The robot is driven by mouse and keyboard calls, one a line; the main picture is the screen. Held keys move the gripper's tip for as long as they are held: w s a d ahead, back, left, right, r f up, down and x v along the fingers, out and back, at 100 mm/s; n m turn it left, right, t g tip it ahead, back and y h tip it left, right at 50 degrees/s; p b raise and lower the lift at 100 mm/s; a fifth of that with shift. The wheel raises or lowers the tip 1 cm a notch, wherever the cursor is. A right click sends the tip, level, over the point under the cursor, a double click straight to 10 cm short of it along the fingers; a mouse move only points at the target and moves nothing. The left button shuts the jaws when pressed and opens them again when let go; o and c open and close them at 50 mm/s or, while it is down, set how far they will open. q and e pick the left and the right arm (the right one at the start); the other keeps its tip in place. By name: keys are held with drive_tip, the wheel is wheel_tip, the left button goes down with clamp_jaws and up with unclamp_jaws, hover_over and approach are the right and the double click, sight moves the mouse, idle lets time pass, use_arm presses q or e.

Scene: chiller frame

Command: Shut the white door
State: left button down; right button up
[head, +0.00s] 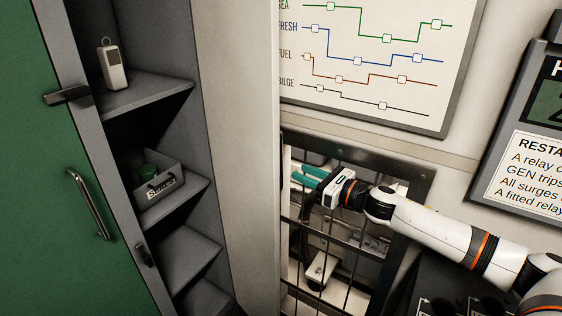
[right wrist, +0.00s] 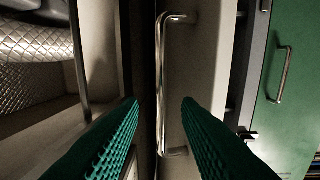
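The white door (head: 240,150) stands out edge-on as a tall pale panel, in the middle of the head view. In the right wrist view the white door (right wrist: 205,70) carries an upright metal bar handle (right wrist: 162,85). My right gripper (head: 296,175) is at the right of the door, in front of the barred chiller frame (head: 400,165). Its teal fingers are apart. In the right wrist view the handle lies between the fingertips (right wrist: 161,100) with gaps on both sides; I cannot tell how far beyond them it is. My left gripper is out of view.
A green door (head: 85,200) with a metal handle stands open at the left. Beside it is a grey shelf unit (head: 150,92) holding a small white device (head: 112,68) and a bin (head: 160,188). A line chart (head: 375,60) and a notice (head: 525,175) are on the wall.

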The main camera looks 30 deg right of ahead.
drive_tip(key=p+x, duration=0.2)
drive_tip(key=x, duration=0.6)
drive_tip(key=shift+a, duration=0.1)
clamp_jaws()
